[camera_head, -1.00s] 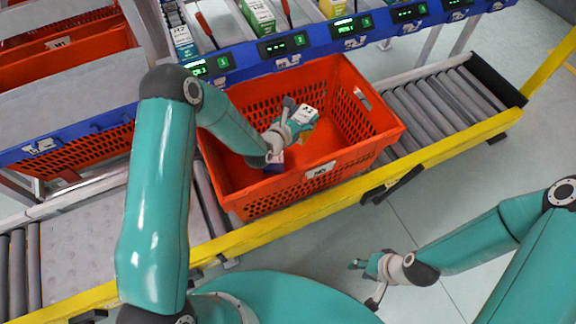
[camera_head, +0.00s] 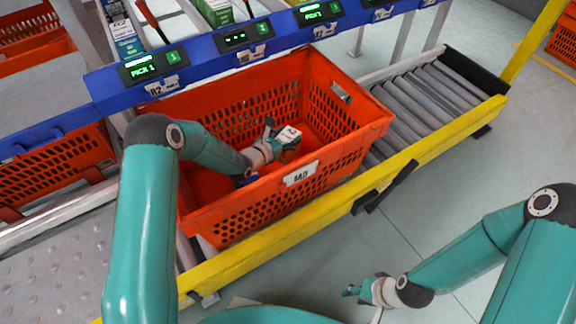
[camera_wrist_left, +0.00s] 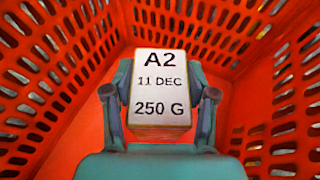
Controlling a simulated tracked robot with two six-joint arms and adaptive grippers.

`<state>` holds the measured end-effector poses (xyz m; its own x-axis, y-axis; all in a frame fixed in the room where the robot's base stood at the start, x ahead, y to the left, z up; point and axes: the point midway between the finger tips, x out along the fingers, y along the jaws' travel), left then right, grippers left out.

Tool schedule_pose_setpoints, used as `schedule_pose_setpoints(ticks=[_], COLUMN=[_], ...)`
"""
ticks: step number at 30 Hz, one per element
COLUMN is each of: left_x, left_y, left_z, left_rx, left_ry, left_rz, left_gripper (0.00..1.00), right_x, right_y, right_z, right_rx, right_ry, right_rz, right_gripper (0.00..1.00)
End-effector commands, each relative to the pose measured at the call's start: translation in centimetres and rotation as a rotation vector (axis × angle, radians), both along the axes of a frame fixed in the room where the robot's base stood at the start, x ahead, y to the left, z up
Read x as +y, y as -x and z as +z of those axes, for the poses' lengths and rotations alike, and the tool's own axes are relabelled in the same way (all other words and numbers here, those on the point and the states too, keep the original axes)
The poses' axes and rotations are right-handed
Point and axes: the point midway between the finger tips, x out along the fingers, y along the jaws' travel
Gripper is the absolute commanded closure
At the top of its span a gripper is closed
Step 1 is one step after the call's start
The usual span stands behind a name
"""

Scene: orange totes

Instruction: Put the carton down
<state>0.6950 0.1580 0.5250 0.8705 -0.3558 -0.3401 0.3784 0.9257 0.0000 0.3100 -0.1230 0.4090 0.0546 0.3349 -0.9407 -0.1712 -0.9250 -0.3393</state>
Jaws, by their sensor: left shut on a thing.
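The carton (camera_head: 289,134) is a small box with a white label face. In the left wrist view the carton (camera_wrist_left: 160,88) reads "A2, 11 DEC, 250 G". My left gripper (camera_head: 272,141) is shut on it, one finger on each side, inside the orange tote (camera_head: 298,190). The tote walls (camera_wrist_left: 255,40) surround the carton in the wrist view. The carton's underside is hidden, so I cannot tell whether it touches the tote floor. My right gripper (camera_head: 362,300) is open and empty, outside the tote above the floor.
The tote, labelled M0, stands on a roller conveyor (camera_head: 420,105) with a yellow rail (camera_head: 420,150). A blue shelf edge with displays (camera_head: 240,40) runs behind. Another orange tote (camera_head: 55,165) is at left.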

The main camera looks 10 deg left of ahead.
Motion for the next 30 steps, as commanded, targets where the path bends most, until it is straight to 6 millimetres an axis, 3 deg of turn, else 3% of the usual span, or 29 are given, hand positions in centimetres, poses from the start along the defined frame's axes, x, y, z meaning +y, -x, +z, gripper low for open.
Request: schedule_pose_setpoints(ticks=[1,6,14,23,30], left_x=[0.0,0.1,0.1,0.1,0.1], left_y=[0.0,0.0,0.0,0.0,0.0], left_z=[-2.0,-4.8,-6.0,-9.6,-9.6], left_rx=[-0.002,-0.003,-0.003,-0.003,-0.003], left_ry=[0.000,0.000,0.001,0.001,0.001], left_rz=[0.001,0.001,0.001,0.002,0.002], left_gripper=[0.88,0.88,0.88,0.88,0.88], right_x=[0.0,0.0,0.0,0.0,0.0], right_y=[0.0,0.0,0.0,0.0,0.0], right_z=[-2.1,-4.9,-6.1,-9.7,-9.6], right_rx=[0.000,0.000,-0.001,0.000,0.000], right_ry=[0.000,0.000,0.000,0.000,0.000], right_rz=[0.000,0.000,0.000,0.000,0.000], right_gripper=[0.60,0.60,0.60,0.60,0.60])
